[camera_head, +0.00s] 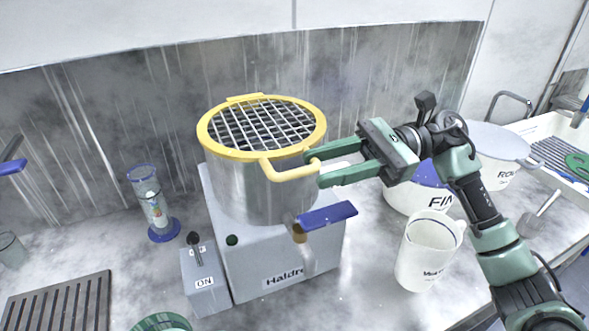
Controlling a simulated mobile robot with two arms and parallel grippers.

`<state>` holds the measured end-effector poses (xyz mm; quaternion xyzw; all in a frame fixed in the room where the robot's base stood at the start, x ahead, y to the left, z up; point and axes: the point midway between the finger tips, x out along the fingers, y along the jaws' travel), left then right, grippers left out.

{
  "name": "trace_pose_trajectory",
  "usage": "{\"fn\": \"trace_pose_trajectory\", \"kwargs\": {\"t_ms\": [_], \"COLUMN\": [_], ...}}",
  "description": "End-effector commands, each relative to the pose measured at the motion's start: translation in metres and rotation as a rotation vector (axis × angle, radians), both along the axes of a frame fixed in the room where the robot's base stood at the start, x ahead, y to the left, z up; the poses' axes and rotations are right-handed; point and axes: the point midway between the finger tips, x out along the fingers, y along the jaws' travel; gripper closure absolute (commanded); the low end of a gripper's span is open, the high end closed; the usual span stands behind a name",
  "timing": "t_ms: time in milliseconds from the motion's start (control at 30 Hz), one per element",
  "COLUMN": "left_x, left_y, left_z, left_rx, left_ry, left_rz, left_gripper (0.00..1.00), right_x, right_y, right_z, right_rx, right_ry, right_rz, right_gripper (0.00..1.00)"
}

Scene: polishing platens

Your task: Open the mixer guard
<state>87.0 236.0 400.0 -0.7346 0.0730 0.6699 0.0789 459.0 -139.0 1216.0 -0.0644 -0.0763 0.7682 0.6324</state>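The mixer guard is a yellow ring with a wire grid (260,128). It lies flat over the top of a steel mixer pot (240,190), so it is closed. Its yellow handle (285,174) sticks out at the front right. My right gripper (316,169) comes in from the right at the handle. Its two green fingers are apart, one above and one below the handle's right end. I cannot tell whether they touch the handle. My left gripper is not in view.
The pot sits on a grey mixer base (285,250) with a blue-topped lever (327,216) in front. A switch box (205,283) stands left. White buckets (409,198) and a white jug (428,250) stand right. A glass cylinder (152,200) stands at left.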

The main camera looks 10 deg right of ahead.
Motion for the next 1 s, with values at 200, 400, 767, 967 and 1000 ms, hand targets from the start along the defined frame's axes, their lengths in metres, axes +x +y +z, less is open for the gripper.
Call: {"fn": "trace_pose_trajectory", "kwargs": {"t_ms": [200,400,767,967,1000], "left_x": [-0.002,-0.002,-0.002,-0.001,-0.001], "left_y": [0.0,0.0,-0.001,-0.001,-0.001], "left_z": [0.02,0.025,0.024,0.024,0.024], "left_rx": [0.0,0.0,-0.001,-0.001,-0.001], "left_ry": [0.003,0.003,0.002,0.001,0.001], "left_rz": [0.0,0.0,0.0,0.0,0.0], "left_gripper": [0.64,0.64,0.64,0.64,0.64], "right_x": [-0.007,-0.01,-0.01,-0.01,-0.01], "right_y": [0.035,0.05,0.052,0.052,0.052], "right_z": [0.004,0.002,0.0,0.0,0.0], "right_rx": [0.002,0.003,0.003,0.003,0.003], "right_ry": [0.003,0.003,0.003,0.004,0.004], "right_rz": [0.002,0.0,0.0,0.0,0.0], "right_gripper": [0.66,0.66,0.91,1.0,1.0]}}
